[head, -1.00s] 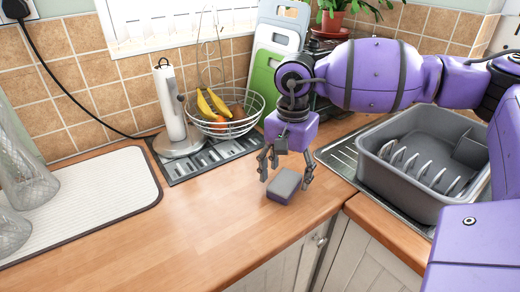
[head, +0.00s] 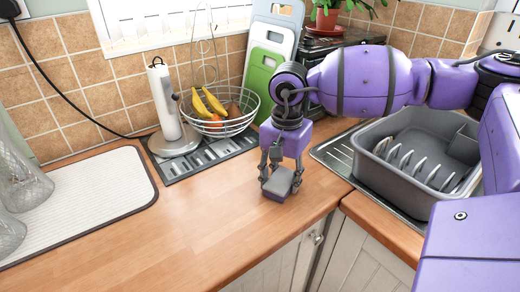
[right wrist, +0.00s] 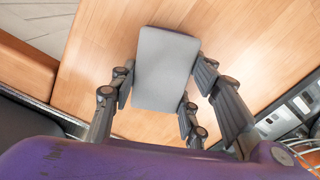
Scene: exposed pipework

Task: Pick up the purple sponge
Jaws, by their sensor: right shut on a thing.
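The purple sponge (head: 278,185) has a grey top and a purple lower edge. In the head view it is at the wooden counter's corner area, left of the sink. My right gripper (head: 281,178) is shut on it from above, with fingers on both sides. In the right wrist view the sponge (right wrist: 166,68) shows its grey face between the fingers of the gripper (right wrist: 162,85). I cannot tell whether the sponge is touching the counter or slightly above it. My left gripper is not in view.
A grey dish rack (head: 420,185) stands in the sink area at right. A wire fruit bowl (head: 226,125) and a paper towel holder (head: 166,105) stand behind. A white drying mat (head: 85,205) lies at left. The counter's middle (head: 180,225) is clear.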

